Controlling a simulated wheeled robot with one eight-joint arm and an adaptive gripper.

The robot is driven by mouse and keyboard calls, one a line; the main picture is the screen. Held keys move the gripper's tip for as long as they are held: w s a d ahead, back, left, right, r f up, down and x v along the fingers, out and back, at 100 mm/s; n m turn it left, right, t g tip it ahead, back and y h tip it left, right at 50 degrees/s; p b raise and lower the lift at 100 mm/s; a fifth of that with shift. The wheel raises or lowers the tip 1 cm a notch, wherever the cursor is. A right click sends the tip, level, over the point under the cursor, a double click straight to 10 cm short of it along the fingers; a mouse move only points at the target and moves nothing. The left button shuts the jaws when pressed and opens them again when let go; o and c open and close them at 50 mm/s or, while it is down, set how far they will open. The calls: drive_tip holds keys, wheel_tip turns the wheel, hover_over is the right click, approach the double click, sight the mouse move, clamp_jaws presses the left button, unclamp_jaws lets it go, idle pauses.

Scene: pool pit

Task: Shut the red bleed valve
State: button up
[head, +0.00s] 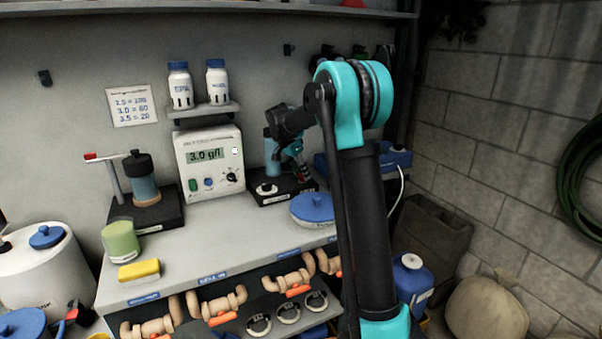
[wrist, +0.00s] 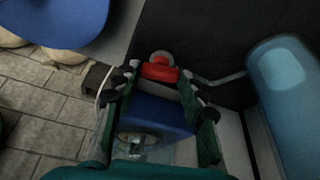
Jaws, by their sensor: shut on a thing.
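The red valve handle (wrist: 160,70) sits between my fingertips in the wrist view, with a round reddish end just beyond it. My gripper (wrist: 160,78) is shut on it, one finger on each side. In the head view, my gripper (head: 298,165) reaches down beside a blue cylinder (head: 271,155) on a black base (head: 283,189). Only a small red patch of the valve (head: 303,177) shows there, mostly hidden by the fingers. A light pipe leads right from the valve toward the blue cylinder (wrist: 280,80) in the wrist view.
A grey meter (head: 208,163) reading 3.0 g/l stands left of the gripper. A similar unit with a red-tipped lever (head: 90,156) is farther left. A blue-lidded tub (head: 312,208) sits in front, and a blue box (head: 395,158) stands to the right.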

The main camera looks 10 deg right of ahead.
drive_tip(key=shift+w+m+g+h, duration=0.1)
drive_tip(key=shift+m+g+h, duration=0.3)
drive_tip(key=shift+m, duration=0.9)
drive_tip(key=o, duration=1.2)
drive_tip(key=shift+c, duration=0.2)
drive_tip(key=shift+a, duration=0.1)
drive_tip(key=v, duration=1.2)
drive_tip(key=shift+w, duration=0.1)
